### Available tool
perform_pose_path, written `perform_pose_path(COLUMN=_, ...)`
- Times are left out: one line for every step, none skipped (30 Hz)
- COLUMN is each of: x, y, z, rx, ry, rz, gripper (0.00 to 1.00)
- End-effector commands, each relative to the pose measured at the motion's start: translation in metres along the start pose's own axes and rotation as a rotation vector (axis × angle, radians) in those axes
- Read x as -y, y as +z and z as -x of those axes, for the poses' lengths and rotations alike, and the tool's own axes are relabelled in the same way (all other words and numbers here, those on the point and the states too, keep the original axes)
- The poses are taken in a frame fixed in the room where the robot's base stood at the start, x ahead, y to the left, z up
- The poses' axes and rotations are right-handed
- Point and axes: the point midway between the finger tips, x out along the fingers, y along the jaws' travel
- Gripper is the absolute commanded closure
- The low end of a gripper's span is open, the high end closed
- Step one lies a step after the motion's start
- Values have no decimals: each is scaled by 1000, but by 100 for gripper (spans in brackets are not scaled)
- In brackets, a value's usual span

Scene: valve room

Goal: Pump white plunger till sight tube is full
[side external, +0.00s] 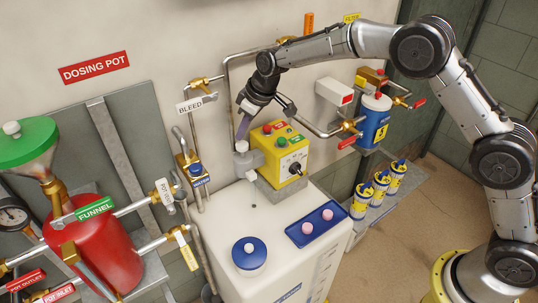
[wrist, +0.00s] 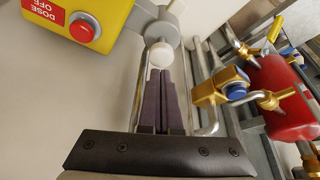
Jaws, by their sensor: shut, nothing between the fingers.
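The white plunger (side external: 242,146) is a small round white knob on top of a grey cylinder body (side external: 246,162), left of the yellow pump box (side external: 280,150). In the wrist view the white knob (wrist: 161,55) lies right at the tips of my fingers. My gripper (side external: 242,136) points down over the knob from above. Its dark purple fingers (wrist: 162,72) are together with nothing between them. The tips overlap the knob's edge in the picture; I cannot tell whether they touch it. I cannot make out the sight tube or its level for certain.
The yellow box carries a red button (wrist: 85,28) and a black dial. The white tank (side external: 215,225) below holds a blue cap (side external: 249,252) and a blue tray (side external: 316,224) with two pink items. Pipes and brass valves (side external: 190,163) stand close at left, with a red pot (side external: 100,250) further left.

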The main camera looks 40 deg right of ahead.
Motion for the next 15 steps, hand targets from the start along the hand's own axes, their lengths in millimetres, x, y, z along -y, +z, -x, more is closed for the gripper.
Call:
perform_pose_path(x=0, y=0, z=0, rx=0, ry=0, rz=0, gripper=100)
perform_pose_path(x=0, y=0, z=0, rx=0, ry=0, rz=0, gripper=100)
perform_pose_path(x=0, y=0, z=0, rx=0, ry=0, rz=0, gripper=100)
perform_pose_path(x=0, y=0, z=0, rx=0, ry=0, rz=0, gripper=100)
perform_pose_path(x=0, y=0, z=0, rx=0, ry=0, rz=0, gripper=100)
perform_pose_path(x=0, y=0, z=0, rx=0, ry=0, rz=0, gripper=100)
perform_pose_path(x=0, y=0, z=0, rx=0, ry=0, rz=0, gripper=100)
perform_pose_path(x=0, y=0, z=0, rx=0, ry=0, rz=0, gripper=100)
perform_pose_path(x=0, y=0, z=0, rx=0, ry=0, rz=0, gripper=100)
perform_pose_path(x=0, y=0, z=0, rx=0, ry=0, rz=0, gripper=100)
perform_pose_path(x=0, y=0, z=0, rx=0, ry=0, rz=0, gripper=100)
perform_pose_path(x=0, y=0, z=-1, rx=0, ry=0, rz=0, gripper=100)
perform_pose_path(x=0, y=1, z=-1, rx=1, ry=0, rz=0, gripper=100)
perform_pose_path(x=0, y=1, z=-2, rx=1, ry=0, rz=0, gripper=100)
perform_pose_path(x=0, y=2, z=-3, rx=1, ry=0, rz=0, gripper=100)
